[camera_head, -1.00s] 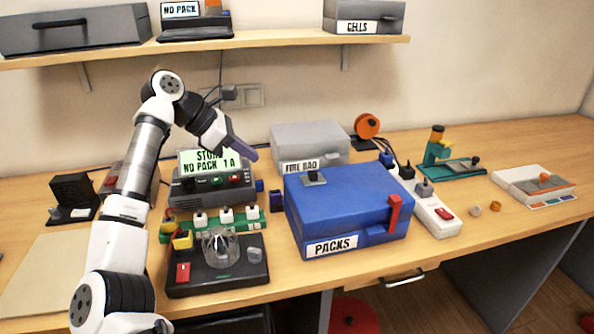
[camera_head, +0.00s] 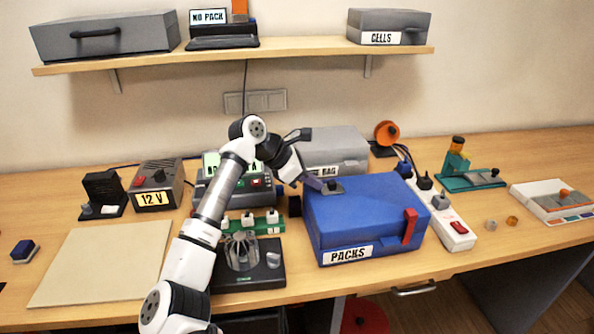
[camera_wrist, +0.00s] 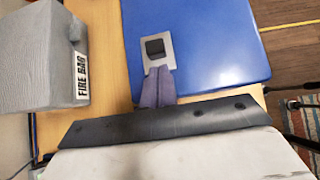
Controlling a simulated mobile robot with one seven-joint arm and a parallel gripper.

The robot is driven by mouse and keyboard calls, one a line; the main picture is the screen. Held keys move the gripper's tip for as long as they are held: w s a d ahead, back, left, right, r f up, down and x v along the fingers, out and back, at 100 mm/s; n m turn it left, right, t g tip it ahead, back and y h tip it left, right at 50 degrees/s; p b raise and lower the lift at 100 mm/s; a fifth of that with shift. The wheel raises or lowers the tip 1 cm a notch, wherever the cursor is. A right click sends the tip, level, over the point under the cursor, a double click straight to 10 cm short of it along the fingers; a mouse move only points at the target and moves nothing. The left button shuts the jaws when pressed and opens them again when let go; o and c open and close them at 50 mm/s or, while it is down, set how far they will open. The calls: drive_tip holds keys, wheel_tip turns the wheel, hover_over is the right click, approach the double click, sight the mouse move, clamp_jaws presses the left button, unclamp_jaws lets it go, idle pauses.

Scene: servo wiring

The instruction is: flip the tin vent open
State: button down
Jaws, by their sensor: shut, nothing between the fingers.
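The blue tin (camera_head: 365,220) labelled PACKS stands on the bench with its lid down and a red latch (camera_head: 410,226) on its front right. The vent (camera_head: 333,187) is a grey plate with a dark flap on the left part of the lid. In the wrist view the vent (camera_wrist: 155,47) shows its dark flap lying flat on the plate, as far as I can tell. My gripper (camera_head: 321,186) is shut and empty, its fingertips at the near edge of the vent. In the wrist view the gripper's fingertips (camera_wrist: 158,70) overlap the plate's edge; contact is unclear.
A grey fire bag box (camera_head: 335,148) stands just behind the tin. A white power strip (camera_head: 448,222) lies to its right. A black stand (camera_head: 248,270) and a charger (camera_head: 208,190) are to the left, partly behind my arm. A pale mat (camera_head: 100,264) lies bare.

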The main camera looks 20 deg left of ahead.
sight(332, 186)
drive_tip(key=shift+w+d, duration=0.3)
drive_tip(key=shift+d, duration=0.05)
drive_tip(key=shift+w+d+f, duration=0.1)
drive_tip(key=shift+w+d, duration=0.05)
drive_tip(key=shift+d, duration=0.05)
drive_tip(key=w+d+b, duration=0.1)
drive_tip(key=d, duration=0.1)
drive_tip(key=w+d+b, duration=0.2)
drive_tip(key=shift+f, duration=0.1)
drive_tip(key=shift+w+d, duration=0.1)
drive_tip(key=shift+d, duration=0.1)
drive_tip(key=shift+r, duration=0.2)
drive_tip(key=shift+a, duration=0.1)
